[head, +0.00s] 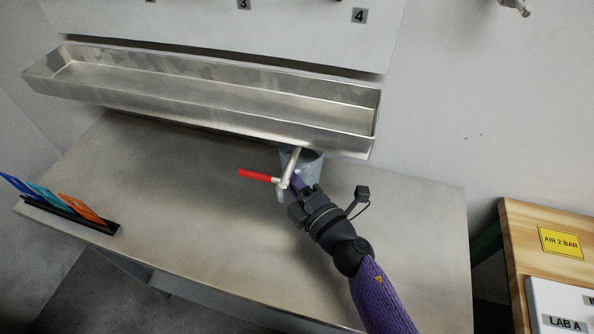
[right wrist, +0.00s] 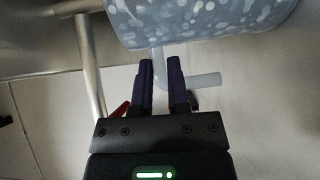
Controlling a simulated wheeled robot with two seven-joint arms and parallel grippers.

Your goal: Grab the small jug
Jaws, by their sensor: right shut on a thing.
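The small jug (head: 312,160), grey-blue and speckled, is under the front edge of the metal trough, partly hidden by my right gripper and a pipe. In the right wrist view the jug (right wrist: 205,22) fills the top, with its pale handle (right wrist: 204,80) below the body. My right gripper (head: 298,180) is at the jug's near side. In the right wrist view its dark fingers (right wrist: 161,75) are shut on the jug's handle, part of which passes between them. My left gripper is not in view.
A pale pipe (head: 290,170) with a red lever (head: 257,175) comes down from the trough (head: 215,112), close beside the jug and my gripper. A rack of coloured cards (head: 72,214) stands at the bench's left. The bench's middle (head: 190,215) is clear.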

